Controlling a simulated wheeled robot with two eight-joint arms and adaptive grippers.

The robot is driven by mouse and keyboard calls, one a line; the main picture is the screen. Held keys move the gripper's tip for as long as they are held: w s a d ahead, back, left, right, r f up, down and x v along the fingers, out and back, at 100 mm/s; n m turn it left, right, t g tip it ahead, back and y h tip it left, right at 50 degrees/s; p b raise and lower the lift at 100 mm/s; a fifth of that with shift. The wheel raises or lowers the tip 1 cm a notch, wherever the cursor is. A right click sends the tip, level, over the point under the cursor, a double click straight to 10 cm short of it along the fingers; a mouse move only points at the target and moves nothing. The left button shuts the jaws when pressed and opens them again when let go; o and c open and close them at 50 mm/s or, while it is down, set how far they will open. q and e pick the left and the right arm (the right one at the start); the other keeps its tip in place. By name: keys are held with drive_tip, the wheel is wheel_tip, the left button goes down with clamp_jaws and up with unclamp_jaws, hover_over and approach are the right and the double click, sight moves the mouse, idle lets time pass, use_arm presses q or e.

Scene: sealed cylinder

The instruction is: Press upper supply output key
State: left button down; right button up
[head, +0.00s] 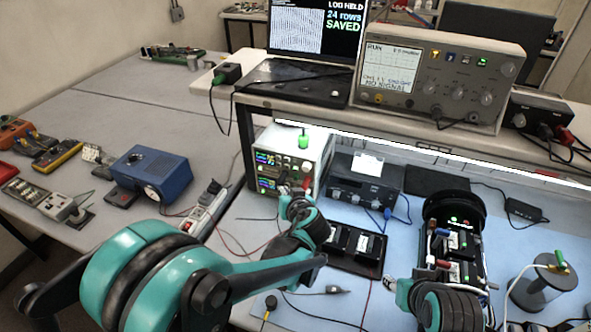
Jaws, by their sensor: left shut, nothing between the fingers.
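The power supply (318,146) is a pale box under the shelf, with two lit displays (268,170) one above the other and knobs and terminals to their right. A green object (304,141) sits at its top. The output keys are too small to make out, and the gripper covers part of the lower front. My right gripper (392,284) is low at the centre right, partly hidden by its own arm; its fingers are unclear.
A dark instrument (362,187) stands right of the supply, with a black tray (356,250) in front. A black cylinder assembly (455,235) with lit green lights stands further right. An oscilloscope (440,75) and laptop (305,75) are on the shelf above. Loose leads cross the bench.

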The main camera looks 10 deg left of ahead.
sight(296, 169)
use_arm(q)
drive_tip(key=shift+w+d, duration=0.2)
drive_tip(key=shift+w, duration=0.9)
drive_tip(key=shift+w+d, duration=0.25)
drive_tip(key=shift+w, duration=0.85)
drive_tip(key=shift+w+d, duration=0.2)
drive_tip(key=shift+w, duration=0.9)
drive_tip(key=shift+w+d, duration=0.1)
drive_tip(key=shift+w, duration=0.3)
drive_tip(key=shift+w+b, duration=0.3)
drive_tip(key=shift+w, duration=0.05)
drive_tip(key=shift+s, duration=0.75)
drive_tip(key=shift+s, duration=0.1)
